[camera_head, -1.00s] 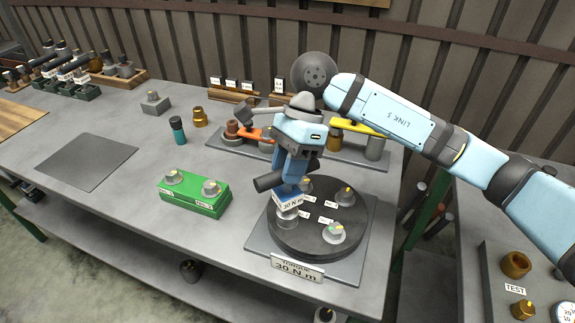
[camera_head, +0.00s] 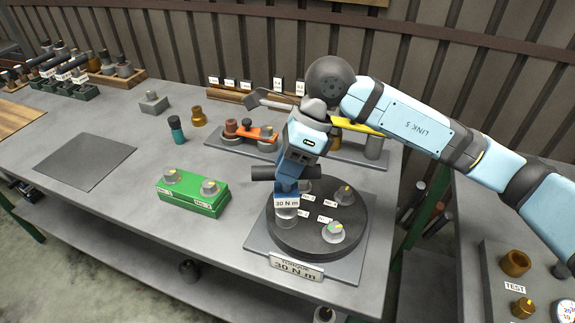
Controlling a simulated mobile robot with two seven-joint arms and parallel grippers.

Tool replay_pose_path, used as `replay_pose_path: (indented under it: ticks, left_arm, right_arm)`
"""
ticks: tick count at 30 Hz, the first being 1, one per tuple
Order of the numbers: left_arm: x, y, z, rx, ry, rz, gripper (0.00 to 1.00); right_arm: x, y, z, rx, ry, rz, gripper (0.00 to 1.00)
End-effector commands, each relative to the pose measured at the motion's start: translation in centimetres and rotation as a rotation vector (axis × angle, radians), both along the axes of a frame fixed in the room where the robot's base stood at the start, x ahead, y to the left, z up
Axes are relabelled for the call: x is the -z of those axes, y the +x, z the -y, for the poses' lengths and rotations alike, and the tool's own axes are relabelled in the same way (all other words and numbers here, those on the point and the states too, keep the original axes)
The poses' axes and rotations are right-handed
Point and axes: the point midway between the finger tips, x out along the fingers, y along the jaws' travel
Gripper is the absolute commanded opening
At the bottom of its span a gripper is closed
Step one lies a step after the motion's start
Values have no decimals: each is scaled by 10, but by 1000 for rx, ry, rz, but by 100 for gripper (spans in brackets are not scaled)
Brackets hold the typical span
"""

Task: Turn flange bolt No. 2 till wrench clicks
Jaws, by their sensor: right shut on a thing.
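My right gripper (camera_head: 288,183) points down and is shut on the torque wrench (camera_head: 287,202), whose tag reads 30 N m. Its dark bar lies nearly level across the gripper. The wrench stands over the grey bolt (camera_head: 285,222) at the left front of the dark round flange (camera_head: 308,242). The wrench and gripper partly hide this bolt, so I cannot tell how it is seated. The small number labels are too small to read surely. My left gripper is out of view.
A plate reading TORQUE 30 N m (camera_head: 296,270) stands at the flange base's front edge. A green block (camera_head: 193,199) with two knob-topped parts is to the left. An orange wrench (camera_head: 256,133) and yellow wrench (camera_head: 357,126) lie on the rack behind. A grey mat (camera_head: 85,160) is bare.

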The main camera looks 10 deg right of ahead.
Motion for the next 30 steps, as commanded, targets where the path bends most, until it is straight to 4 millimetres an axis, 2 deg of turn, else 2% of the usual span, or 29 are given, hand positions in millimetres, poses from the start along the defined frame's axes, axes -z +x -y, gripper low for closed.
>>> replay_pose_path:
  ticks: [1, 14, 30]
  left_arm:
    - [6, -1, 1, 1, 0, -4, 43]
    - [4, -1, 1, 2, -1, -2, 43]
    - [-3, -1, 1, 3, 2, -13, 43]
  right_arm:
    - [1, 1, 0, -11, 1, 3, 0]
    - [-3, 0, 0, -27, 1, 2, 0]
    - [-33, 0, 0, -26, 1, 3, 0]
